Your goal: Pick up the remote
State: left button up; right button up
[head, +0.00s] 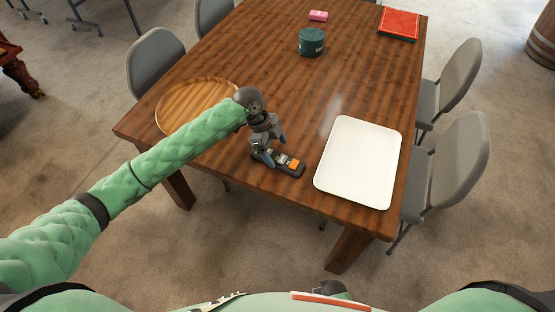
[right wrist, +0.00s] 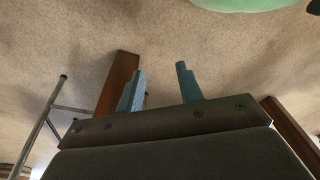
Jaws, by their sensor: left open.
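The remote (head: 291,166) is a dark slab with orange and pale buttons. It lies flat near the front edge of the wooden table, between the round wooden tray and the white tray. My left gripper (head: 274,150) is open just over the remote's left end and hides part of it. I cannot tell whether its fingers touch the remote or straddle it. My right gripper (right wrist: 162,84) is open and empty in the right wrist view, with its two blue-grey fingers apart above the floor, away from the remote.
The white tray (head: 358,160) lies right of the remote; the round wooden tray (head: 168,116) lies left, partly behind my arm. Grey chairs (head: 154,62) flank the table (head: 265,75).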

aim_at(277, 158)
pick_arm(q)
jog(key=w+a, duration=0.1)
jog(key=w+a+r+m, duration=0.1)
jog(key=w, duration=0.1)
jog(key=shift+y, duration=0.3)
jog(key=shift+w+a+r+g, duration=0.1)
jog(key=shift+w+a+g, duration=0.05)
jog(key=shift+g, duration=0.15)
jog(key=shift+f+p, duration=0.3)
jog(key=shift+f, duration=0.05)
jog(key=shift+d+f, duration=0.25)
jog(key=shift+f, duration=0.05)
jog(key=shift+s+d+f+p, duration=0.15)
jog(key=shift+s+f+p, duration=0.15)
jog(key=shift+f, duration=0.25)
jog(key=p+x, duration=0.1)
jog(key=x, duration=0.1)
jog(key=p+x, duration=0.1)
jog(key=shift+s+d+f+p, duration=0.15)
jog(key=shift+s+f+p, duration=0.15)
jog(key=shift+p, duration=0.1)
jog(key=shift+s+d+f, duration=0.1)
jog(key=shift+f, duration=0.55)
pick_arm(e)
jog(key=s+d+f, duration=0.4)
jog(key=f, duration=0.3)
jog(key=shift+d+f+t, duration=0.15)
jog(key=shift+t, duration=0.15)
